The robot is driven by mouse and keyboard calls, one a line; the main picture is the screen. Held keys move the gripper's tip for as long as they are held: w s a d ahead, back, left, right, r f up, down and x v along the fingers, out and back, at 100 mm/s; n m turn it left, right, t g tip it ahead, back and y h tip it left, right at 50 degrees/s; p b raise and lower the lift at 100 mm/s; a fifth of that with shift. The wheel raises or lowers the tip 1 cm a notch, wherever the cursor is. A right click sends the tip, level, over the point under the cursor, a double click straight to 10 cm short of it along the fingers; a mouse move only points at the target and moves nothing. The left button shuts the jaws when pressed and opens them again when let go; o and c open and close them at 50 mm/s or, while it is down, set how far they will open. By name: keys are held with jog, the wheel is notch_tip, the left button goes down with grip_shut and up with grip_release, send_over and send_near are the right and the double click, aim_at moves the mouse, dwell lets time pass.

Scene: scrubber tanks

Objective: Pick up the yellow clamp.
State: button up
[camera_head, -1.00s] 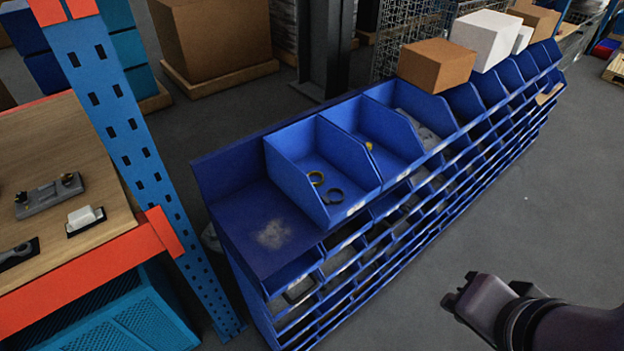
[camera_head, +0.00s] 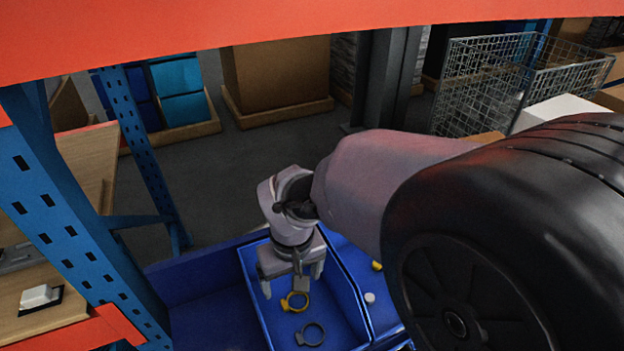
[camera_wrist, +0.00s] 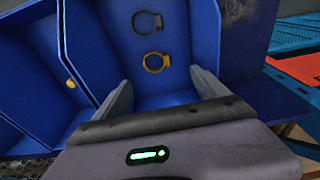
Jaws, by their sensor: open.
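The yellow clamp (camera_head: 304,307), a ring with a small tab, lies on the floor of a blue bin (camera_head: 252,290). It also shows in the wrist view (camera_wrist: 166,62), just beyond and between my fingertips. My gripper (camera_head: 293,284) hangs over the bin, pointing down, with its jaws apart and nothing between them. In the wrist view my two fingers (camera_wrist: 160,86) flank the near side of the clamp without visibly touching it. A dark grey clamp (camera_head: 323,332) of similar shape lies beside the yellow one in the same bin.
The bin's side walls stand close to my fingers. The neighbouring bin holds a small yellow piece (camera_head: 377,266) and a white round piece (camera_head: 370,298). A blue rack post (camera_head: 75,235) stands at left. An orange beam (camera_head: 250,25) crosses the top of the head view.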

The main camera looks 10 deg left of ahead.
jog(key=b, duration=0.2)
send_over(295, 303)
jog(key=s, duration=0.2)
jog(key=f, duration=0.6)
jog(key=shift+w+f, duration=0.2)
jog(key=f+b, duration=0.1)
jog(key=f, duration=0.1)
jog(key=w+f+b, duration=0.1)
jog(key=f, duration=0.2)
jog(key=shift+w+d, duration=0.1)
jog(key=shift+r, duration=0.2)
jog(key=shift+c, duration=0.4)
jog(key=c, duration=1.3)
